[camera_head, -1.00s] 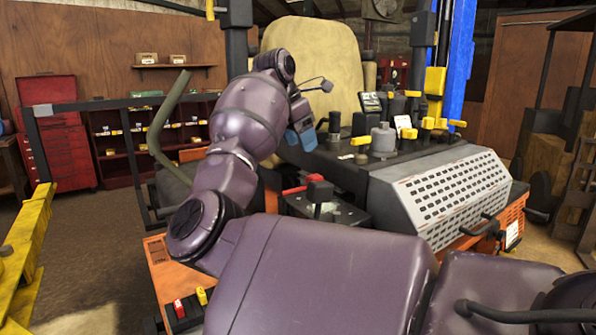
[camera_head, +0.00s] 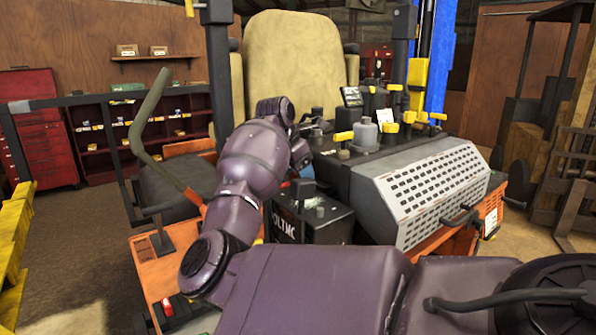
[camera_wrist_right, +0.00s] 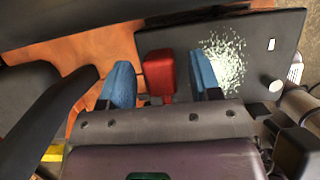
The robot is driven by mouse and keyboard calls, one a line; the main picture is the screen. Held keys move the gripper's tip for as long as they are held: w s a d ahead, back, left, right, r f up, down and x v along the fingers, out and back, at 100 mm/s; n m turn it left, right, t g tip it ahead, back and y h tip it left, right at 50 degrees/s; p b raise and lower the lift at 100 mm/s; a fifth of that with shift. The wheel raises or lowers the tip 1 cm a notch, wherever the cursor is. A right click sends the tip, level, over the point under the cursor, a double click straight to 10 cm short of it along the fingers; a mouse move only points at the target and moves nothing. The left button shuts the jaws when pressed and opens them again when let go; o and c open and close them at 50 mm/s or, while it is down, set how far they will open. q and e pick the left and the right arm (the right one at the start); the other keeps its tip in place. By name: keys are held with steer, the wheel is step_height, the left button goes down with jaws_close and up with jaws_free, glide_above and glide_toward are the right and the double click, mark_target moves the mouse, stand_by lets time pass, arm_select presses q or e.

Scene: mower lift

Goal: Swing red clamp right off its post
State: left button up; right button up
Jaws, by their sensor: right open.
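The red clamp (camera_wrist_right: 160,76) shows in the right wrist view, between the two blue fingers of my right gripper (camera_wrist_right: 164,78). The fingers are open, one on each side of it, with visible gaps. Whether the clamp sits on its post cannot be told, because the gripper body hides its lower part. In the head view my purple right arm hides the clamp and most of the right gripper; only a bit of blue finger (camera_head: 307,170) shows. The black battery box (camera_head: 312,222) with white lettering stands just right of the arm. My left gripper is not in view.
A grey perforated cover (camera_head: 425,190) and a control panel with yellow-topped levers (camera_head: 390,127) stand right of the battery. A green lever (camera_head: 147,125) rises on the left. The tan seat (camera_head: 293,65) is behind.

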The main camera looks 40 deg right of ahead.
steer(key=shift+c, duration=0.4)
jaws_close()
